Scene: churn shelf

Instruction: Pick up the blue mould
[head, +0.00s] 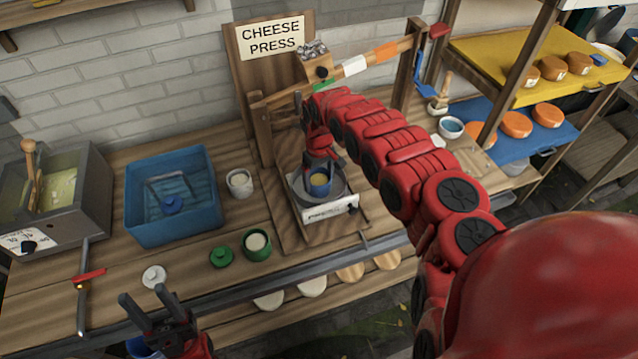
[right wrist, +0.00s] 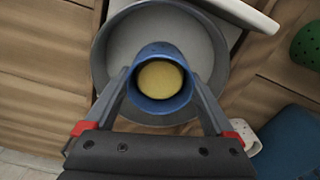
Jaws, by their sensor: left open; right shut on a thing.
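The blue mould (head: 319,188), a small cup with pale yellow curd inside, is at the cheese press, over the round grey pan (head: 337,185). In the right wrist view the mould (right wrist: 160,107) sits between the two fingers of my right gripper (right wrist: 161,88), which is shut on its sides. The grey pan (right wrist: 112,58) shows around and below it; I cannot tell whether the mould touches the pan. The right gripper (head: 320,165) is partly hidden by its own arm in the head view. My left gripper (head: 148,312) is open and empty at the bench's front edge.
The wooden press (head: 282,130) and its lever stand behind the pan. A blue tub (head: 135,225), a white cup (head: 240,183) and a green mould (head: 256,252) are to the left. Shelves with orange cheeses (head: 516,125) stand to the right.

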